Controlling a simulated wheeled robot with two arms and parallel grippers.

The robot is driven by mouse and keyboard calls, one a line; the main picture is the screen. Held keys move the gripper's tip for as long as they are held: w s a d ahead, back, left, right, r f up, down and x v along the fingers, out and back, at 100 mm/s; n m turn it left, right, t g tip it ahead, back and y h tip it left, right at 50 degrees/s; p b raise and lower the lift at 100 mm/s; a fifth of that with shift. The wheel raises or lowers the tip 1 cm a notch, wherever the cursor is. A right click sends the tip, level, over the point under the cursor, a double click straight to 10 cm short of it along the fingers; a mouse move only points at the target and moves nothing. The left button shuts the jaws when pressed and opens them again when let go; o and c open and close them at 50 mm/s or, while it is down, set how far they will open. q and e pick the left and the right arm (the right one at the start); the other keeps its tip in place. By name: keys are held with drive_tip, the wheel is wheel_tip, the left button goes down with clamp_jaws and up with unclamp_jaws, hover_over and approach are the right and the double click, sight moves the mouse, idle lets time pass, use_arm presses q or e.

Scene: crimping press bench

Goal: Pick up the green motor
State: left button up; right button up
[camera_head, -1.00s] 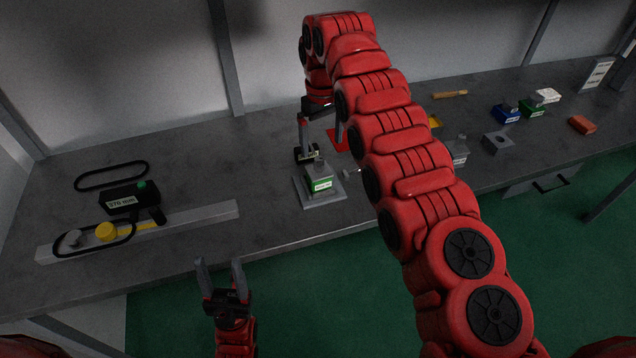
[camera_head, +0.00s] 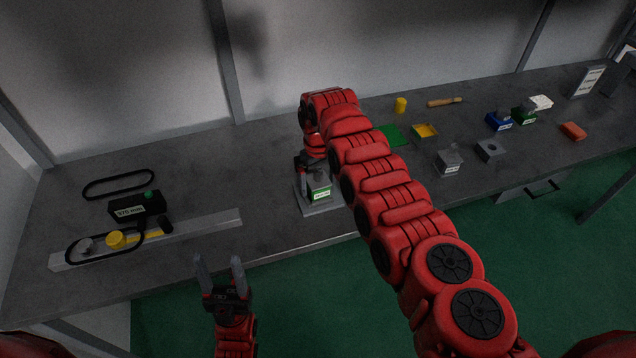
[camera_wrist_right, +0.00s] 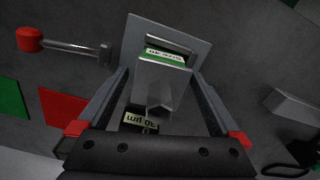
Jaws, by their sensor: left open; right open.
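The motor with a green label band (camera_head: 319,193) stands upright on a grey square plate (camera_head: 322,209) near the bench's front edge. In the right wrist view its green band (camera_wrist_right: 166,60) and grey body sit between the open fingers of my right gripper (camera_wrist_right: 163,80). One finger is on each side, and I cannot tell whether they touch it. In the head view my right gripper (camera_head: 309,168) is just over the motor, partly hidden by my arm. My left gripper (camera_head: 220,268) is open and empty in front of the bench edge.
A small dark block with an rpm label (camera_wrist_right: 140,120) is close by the motor. A red-knobbed metal rod (camera_wrist_right: 72,45) lies beside the plate. A blue block (camera_head: 498,121), another green one (camera_head: 523,115) and a grey block (camera_head: 449,161) stand right. A belt rig (camera_head: 115,240) is left.

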clamp_jaws()
idle(0.5)
drive_tip(key=shift+r, duration=0.1)
